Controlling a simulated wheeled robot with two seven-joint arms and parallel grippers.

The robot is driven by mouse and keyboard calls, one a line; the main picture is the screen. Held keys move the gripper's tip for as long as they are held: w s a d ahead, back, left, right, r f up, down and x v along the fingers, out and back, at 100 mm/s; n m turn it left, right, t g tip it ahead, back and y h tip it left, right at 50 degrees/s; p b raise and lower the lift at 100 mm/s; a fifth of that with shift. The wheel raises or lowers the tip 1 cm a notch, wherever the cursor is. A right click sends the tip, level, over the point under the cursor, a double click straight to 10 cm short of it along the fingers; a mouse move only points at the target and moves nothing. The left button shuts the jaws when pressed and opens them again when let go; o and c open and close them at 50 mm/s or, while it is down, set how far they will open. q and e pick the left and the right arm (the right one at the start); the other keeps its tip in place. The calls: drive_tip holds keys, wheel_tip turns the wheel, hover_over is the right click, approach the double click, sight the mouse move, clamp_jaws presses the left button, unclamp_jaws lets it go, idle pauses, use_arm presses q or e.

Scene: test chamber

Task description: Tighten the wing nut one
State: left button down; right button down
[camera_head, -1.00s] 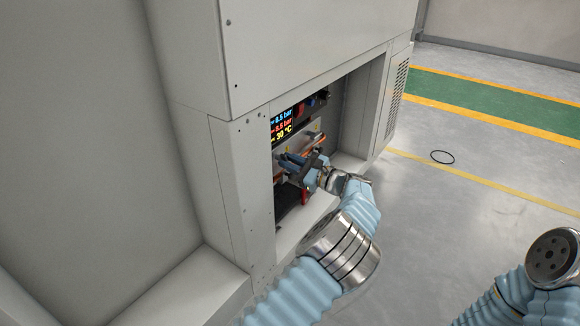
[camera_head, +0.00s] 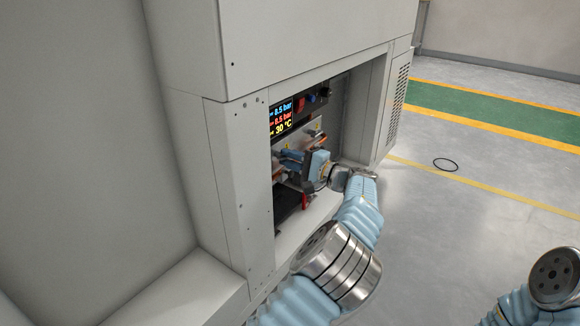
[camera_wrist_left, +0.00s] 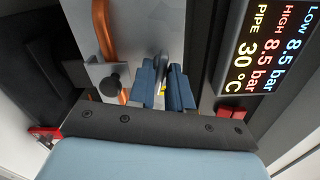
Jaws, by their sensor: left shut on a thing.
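My left gripper (camera_head: 287,156) reaches into the open bay of the grey cabinet, below the display. In the left wrist view its two blue fingers (camera_wrist_left: 165,88) are close together, shut on a small grey metal piece (camera_wrist_left: 160,66) that appears to be the wing nut. Only its upper part shows between the fingers, against a light metal plate. The gripper body hides most of this spot in the head view. My right gripper is out of view; only part of the right arm shows at the lower right.
The cabinet (camera_head: 228,180) frames the bay tightly around my left arm. A display (camera_head: 282,119) shows pressure and temperature readings. Copper-coloured pipe (camera_wrist_left: 103,30) and a black knob (camera_wrist_left: 110,85) are near the fingers. A black ring (camera_head: 446,165) lies on the open floor at right.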

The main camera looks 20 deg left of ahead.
use_arm(q)
drive_tip(key=shift+f+n+b, duration=0.2)
drive_tip(key=shift+n+b, duration=0.55)
drive_tip(key=shift+n, duration=0.45)
drive_tip(key=c, duration=1.3)
unclamp_jaws()
drive_tip(key=shift+r, duration=0.1)
drive_tip(key=p+v, duration=0.2)
drive_tip(key=v, duration=1.2)
